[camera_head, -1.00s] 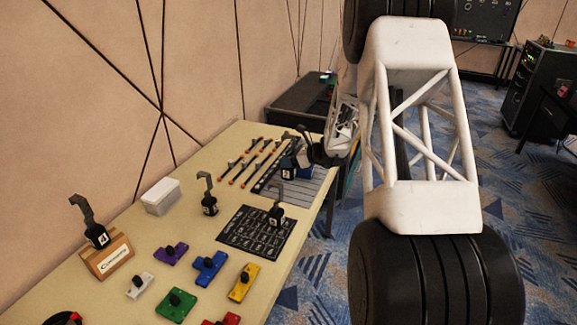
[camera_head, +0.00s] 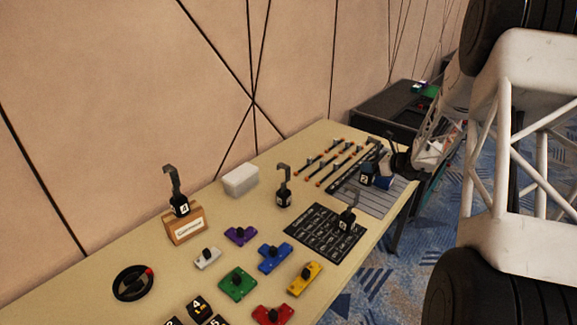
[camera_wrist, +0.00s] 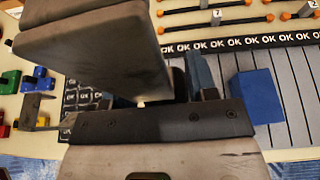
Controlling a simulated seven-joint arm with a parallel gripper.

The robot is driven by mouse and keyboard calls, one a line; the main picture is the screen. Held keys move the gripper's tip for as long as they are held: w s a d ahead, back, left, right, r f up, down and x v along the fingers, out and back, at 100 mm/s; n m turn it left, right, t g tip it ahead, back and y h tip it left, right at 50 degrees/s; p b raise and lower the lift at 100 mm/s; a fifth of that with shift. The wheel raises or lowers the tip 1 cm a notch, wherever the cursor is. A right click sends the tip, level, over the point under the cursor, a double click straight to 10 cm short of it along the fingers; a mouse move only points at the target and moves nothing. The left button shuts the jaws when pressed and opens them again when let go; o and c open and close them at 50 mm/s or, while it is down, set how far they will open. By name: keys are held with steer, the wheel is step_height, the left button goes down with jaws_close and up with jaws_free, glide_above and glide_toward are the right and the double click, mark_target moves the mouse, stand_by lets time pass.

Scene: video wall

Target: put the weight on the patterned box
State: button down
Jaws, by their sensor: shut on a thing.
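The weight (camera_head: 367,176) is black with a hook and a white number label, at the far right end of the table in the head view. My gripper (camera_head: 386,158) is shut on it, over the grey striped mat; the fingertips and their contact are hard to make out. A blue block (camera_head: 385,183) sits beside the weight, and it also shows plain blue in the wrist view (camera_wrist: 257,97). A brown box (camera_head: 187,229) with a white label stands at the left and bears another hooked weight (camera_head: 179,204). I cannot tell which box is the patterned one.
Other hooked weights stand on the table (camera_head: 283,196) and on the black printed mat (camera_head: 327,232). A white box (camera_head: 240,180), coloured pieces including a green one (camera_head: 238,284), a black ring (camera_head: 132,283) and rods with orange ends (camera_head: 335,165) lie around. Bare table shows between them.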

steer(key=shift+r, duration=0.2)
step_height(320, 180, up, 14)
glide_above(374, 140)
steer(key=shift+r, duration=0.1)
steer(key=s+a+n+g+y, duration=0.15)
steer(key=a+n+g, duration=0.25)
steer(key=a, duration=4)
step_height(374, 140, down, 11)
steer(key=y, duration=0.1)
steer(key=shift+d+f, duration=0.15)
steer(key=shift+f, duration=0.05)
steer(key=shift+w, duration=0.15)
steer(key=w+a+f, duration=0.1)
steer(key=w+a, duration=0.3)
steer(key=w, duration=1.1)
steer(key=shift+a+f, duration=0.2)
steer(key=shift+w, duration=0.1)
